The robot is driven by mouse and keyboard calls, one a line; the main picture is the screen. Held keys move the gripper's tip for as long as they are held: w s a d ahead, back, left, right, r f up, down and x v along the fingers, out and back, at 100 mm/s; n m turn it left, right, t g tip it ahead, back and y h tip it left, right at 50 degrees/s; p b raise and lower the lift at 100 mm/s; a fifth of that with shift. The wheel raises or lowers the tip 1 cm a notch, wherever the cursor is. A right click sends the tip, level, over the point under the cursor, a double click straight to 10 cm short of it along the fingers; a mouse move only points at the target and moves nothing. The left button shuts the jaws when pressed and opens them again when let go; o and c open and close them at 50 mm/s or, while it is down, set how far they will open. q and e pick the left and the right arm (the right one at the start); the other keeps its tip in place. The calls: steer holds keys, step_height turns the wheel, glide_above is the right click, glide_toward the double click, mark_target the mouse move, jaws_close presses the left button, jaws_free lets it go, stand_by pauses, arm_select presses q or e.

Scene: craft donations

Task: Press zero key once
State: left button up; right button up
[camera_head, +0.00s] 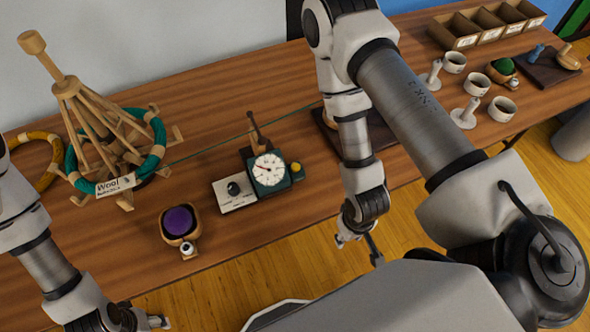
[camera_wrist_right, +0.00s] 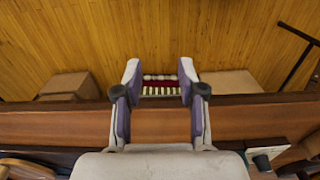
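A dark green box with a white round dial (camera_head: 268,169) stands near the table's front edge. A yellow round button (camera_head: 296,167) sits at its right side. A white panel with a black knob (camera_head: 234,188) adjoins it on the left; its lettering is too small to read. No zero label is legible. My right gripper (camera_head: 358,238) hangs right of the dial, beyond the table's front edge, apart from the button. In the wrist view its fingers (camera_wrist_right: 160,68) are spread and empty. My left gripper (camera_head: 138,318) is at the bottom left, too cropped to read.
A wooden yarn winder (camera_head: 97,115) with green yarn stands at the left, its strand running right across the table (camera_head: 150,260). A bowl with a purple ball (camera_head: 179,222) is in front. White cups (camera_head: 502,108) and a divided box (camera_head: 465,39) stand far right.

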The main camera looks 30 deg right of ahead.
steer(key=shift+c, duration=0.3)
jaws_close()
